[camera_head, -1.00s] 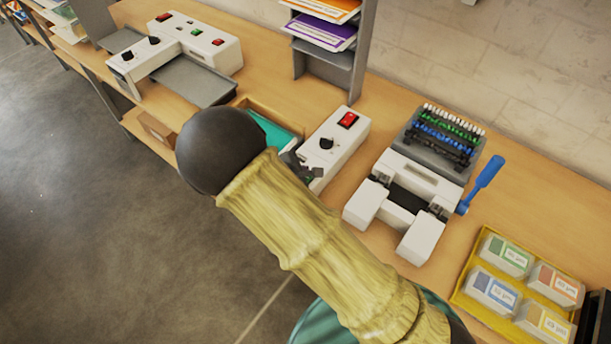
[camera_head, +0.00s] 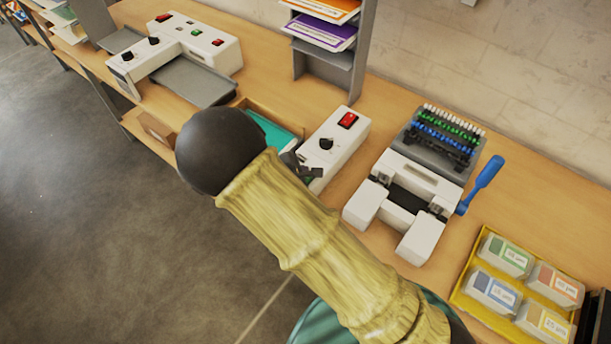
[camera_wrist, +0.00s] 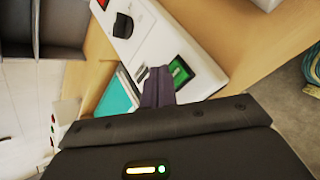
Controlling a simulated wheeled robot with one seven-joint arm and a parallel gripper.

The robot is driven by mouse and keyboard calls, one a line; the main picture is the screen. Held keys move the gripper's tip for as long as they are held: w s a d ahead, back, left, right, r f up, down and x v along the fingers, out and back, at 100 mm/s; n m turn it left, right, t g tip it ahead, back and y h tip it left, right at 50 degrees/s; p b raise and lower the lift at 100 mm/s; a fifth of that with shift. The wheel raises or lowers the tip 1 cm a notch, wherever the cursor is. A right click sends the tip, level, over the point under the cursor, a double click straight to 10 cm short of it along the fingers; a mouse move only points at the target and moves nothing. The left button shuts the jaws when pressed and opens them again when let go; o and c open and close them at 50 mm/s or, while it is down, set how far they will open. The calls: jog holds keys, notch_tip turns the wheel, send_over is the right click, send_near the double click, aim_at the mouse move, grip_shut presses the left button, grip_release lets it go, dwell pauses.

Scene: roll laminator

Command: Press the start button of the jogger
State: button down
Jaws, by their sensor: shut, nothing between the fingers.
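The jogger (camera_head: 339,138) is a white box on the bench, with a red rocker switch (camera_head: 347,120) and a black knob (camera_head: 326,144) on top. In the wrist view its panel (camera_wrist: 151,33) also carries a green button (camera_wrist: 180,71) in a dark frame near the end, which I take as the start button. My gripper (camera_wrist: 158,74) is shut and empty, its fingertips over the panel, right beside the green button and partly covering its left edge. I cannot tell whether they touch it. In the head view my gripper (camera_head: 299,164) is at the jogger's near end and hides the button.
A teal stack (camera_head: 270,132) lies in a wooden tray left of the jogger. A white binding machine (camera_head: 418,172) with a blue lever (camera_head: 483,184) stands to the right. A grey shelf (camera_head: 328,64) rises behind. A yellow tray (camera_head: 467,293) sits at lower right.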

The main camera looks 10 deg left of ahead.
jog(key=shift+f+b, duration=0.85)
jog(key=shift+b, duration=0.65)
dwell(0.9)
dwell(0.4)
jog(key=shift+r+p, duration=0.4)
jog(key=shift+r, duration=0.45)
jog(key=shift+r, duration=0.1)
jog(key=shift+r+p, duration=1.5)
jog(key=shift+r, duration=0.95)
